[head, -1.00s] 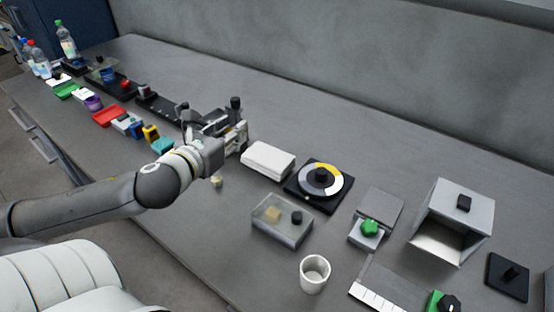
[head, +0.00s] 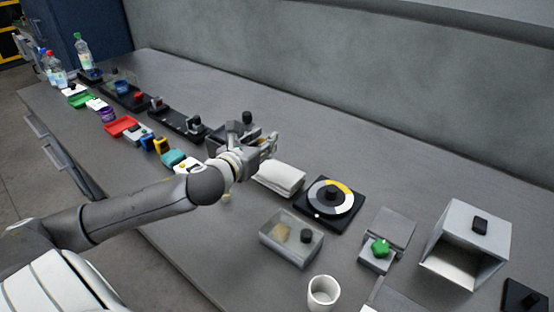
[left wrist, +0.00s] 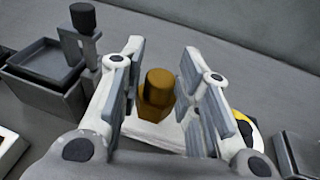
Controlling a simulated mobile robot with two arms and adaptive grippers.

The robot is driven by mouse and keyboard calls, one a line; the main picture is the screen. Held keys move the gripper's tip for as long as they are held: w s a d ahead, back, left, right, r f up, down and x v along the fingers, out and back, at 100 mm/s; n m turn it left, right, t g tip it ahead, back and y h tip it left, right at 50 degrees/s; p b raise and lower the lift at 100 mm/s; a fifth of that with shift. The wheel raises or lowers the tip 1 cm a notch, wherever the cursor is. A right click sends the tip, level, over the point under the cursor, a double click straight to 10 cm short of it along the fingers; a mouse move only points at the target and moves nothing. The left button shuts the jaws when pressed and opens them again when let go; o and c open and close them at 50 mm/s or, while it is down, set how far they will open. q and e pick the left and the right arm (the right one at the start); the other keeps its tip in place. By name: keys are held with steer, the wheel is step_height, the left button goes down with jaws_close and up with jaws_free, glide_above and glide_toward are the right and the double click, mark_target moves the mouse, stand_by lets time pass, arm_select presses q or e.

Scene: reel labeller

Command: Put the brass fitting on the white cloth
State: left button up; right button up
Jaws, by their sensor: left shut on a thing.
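The brass fitting (left wrist: 156,92) is between the fingers of my left gripper (left wrist: 162,84) in the left wrist view, held upright. The gripper is shut on it. The folded white cloth (head: 282,177) lies on the bench in the head view, and my left gripper (head: 267,147) is above its far left part. The cloth also shows behind and below the fitting in the left wrist view (left wrist: 150,133). I cannot tell the gap between fitting and cloth. In the head view the fitting is hidden by the gripper. My right gripper is not in view.
Right of the cloth is a black base with a yellow, white and grey dial (head: 345,205). A clear box (head: 291,252) and a white cup (head: 322,293) stand nearer. A dark tray with a post (left wrist: 45,65) is beside the gripper. The wall runs behind the bench.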

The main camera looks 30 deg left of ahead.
arm_select(q)
glide_above(277, 170)
step_height(277, 170, down, 6)
steer(key=shift+s+f, duration=0.1)
steer(key=shift+f, duration=1.6)
steer(key=shift+f, duration=0.15)
steer(key=o, duration=1)
steer(key=shift+o, duration=0.2)
